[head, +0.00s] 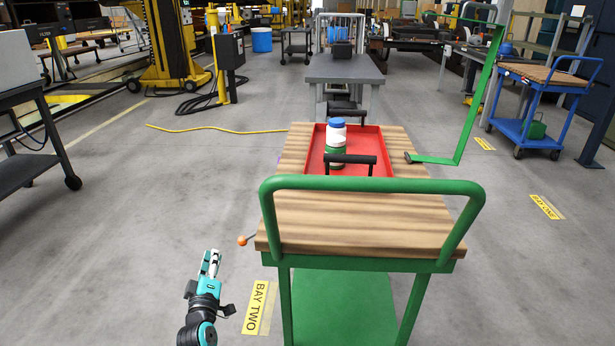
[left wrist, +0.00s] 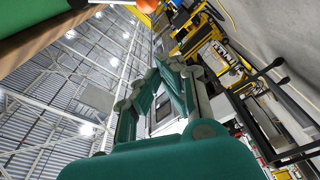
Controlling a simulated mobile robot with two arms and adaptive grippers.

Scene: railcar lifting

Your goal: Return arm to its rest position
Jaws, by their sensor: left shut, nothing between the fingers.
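My left gripper (head: 210,262) is at the lower left of the head view, to the left of the green cart and apart from it. Its fingers are together with nothing between them. In the left wrist view its teal fingers (left wrist: 165,105) fill the lower middle, with the hall beyond. My right gripper does not show in either view.
A green cart with a wooden top (head: 370,215) stands in front, its green handle (head: 370,185) nearest. On it a red tray (head: 313,158) holds a white bottle with a blue cap (head: 337,132). An orange knob (head: 242,241) sticks out left.

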